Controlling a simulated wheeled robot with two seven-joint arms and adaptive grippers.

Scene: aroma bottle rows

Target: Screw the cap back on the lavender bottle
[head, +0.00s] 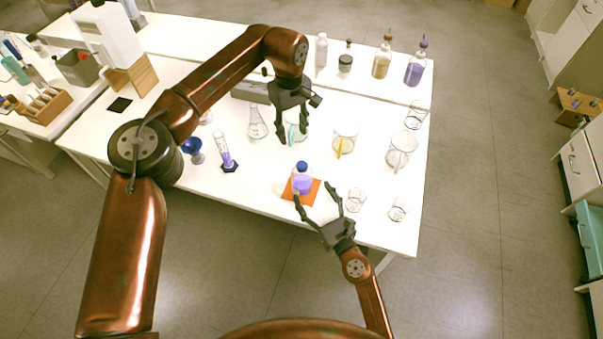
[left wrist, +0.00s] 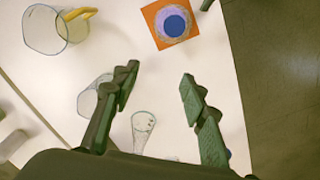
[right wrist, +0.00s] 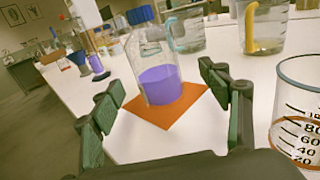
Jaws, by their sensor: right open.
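The lavender bottle (head: 302,184) is clear with purple liquid and stands upright on an orange mat (head: 285,193). A blue cap (head: 301,166) sits on its neck; whether it is screwed tight cannot be told. In the right wrist view the bottle (right wrist: 160,85) and cap (right wrist: 140,15) stand just ahead of the fingers. From above, the left wrist view shows the cap (left wrist: 175,24) centred over the mat. My left gripper (head: 292,136) is open and empty, above the table behind the bottle. My right gripper (head: 316,206) is open, in front of the bottle with its fingers apart, not gripping it.
Glass beakers (head: 345,138) stand behind and right of the bottle; small beakers (head: 356,199) stand close on its right. A cylinder with purple liquid (head: 225,150) and a flask (head: 256,122) stand left. Several bottles (head: 382,60) line the back. The front table edge is near.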

